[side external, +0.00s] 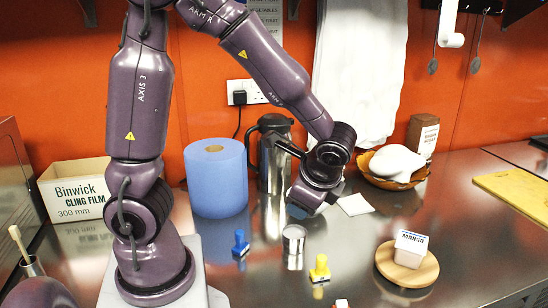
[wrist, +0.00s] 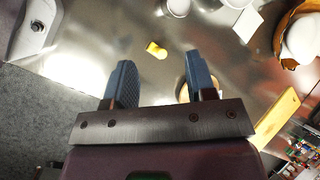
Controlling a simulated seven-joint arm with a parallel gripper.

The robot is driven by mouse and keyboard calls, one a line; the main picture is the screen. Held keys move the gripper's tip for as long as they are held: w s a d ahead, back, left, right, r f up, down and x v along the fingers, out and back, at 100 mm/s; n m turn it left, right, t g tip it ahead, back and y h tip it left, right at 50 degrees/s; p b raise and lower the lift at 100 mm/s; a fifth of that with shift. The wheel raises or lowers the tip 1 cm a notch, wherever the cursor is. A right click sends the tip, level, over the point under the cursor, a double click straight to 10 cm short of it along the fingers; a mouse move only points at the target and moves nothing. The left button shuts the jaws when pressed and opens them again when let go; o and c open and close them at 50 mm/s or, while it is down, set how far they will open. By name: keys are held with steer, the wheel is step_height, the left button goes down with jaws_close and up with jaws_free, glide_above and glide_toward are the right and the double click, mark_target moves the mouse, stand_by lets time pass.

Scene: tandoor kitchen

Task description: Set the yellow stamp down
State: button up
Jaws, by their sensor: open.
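The yellow stamp (side external: 320,268) stands on the steel counter in the side view, apart from other things. It also shows in the wrist view (wrist: 156,49), past my fingertips and between their lines. My gripper (wrist: 160,75) is open, with nothing between its two blue-grey fingers. In the side view my wrist (side external: 318,185) is above the counter, behind the stamp; the fingers are hard to make out there. The stamp and the fingers are apart.
A blue stamp (side external: 240,243) and a small tin (side external: 293,240) stand nearby. A round wooden board (side external: 382,262) carries a mango tub (side external: 411,248). A blue roll (side external: 217,180) and steel flask (side external: 273,155) stand behind.

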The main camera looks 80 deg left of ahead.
steer(key=s+d+r+n+t+h, duration=0.2)
steer(key=s+r+n+t+h, duration=0.1)
steer(key=r, duration=0.3)
steer(key=s+d+r+n+t+h, duration=0.3)
steer(key=s+r+n, duration=0.1)
steer(key=r+n, duration=0.1)
steer(key=shift+s+d+r+h, duration=0.15)
steer(key=shift+s+r+h, duration=0.15)
steer(key=shift+r, duration=0.15)
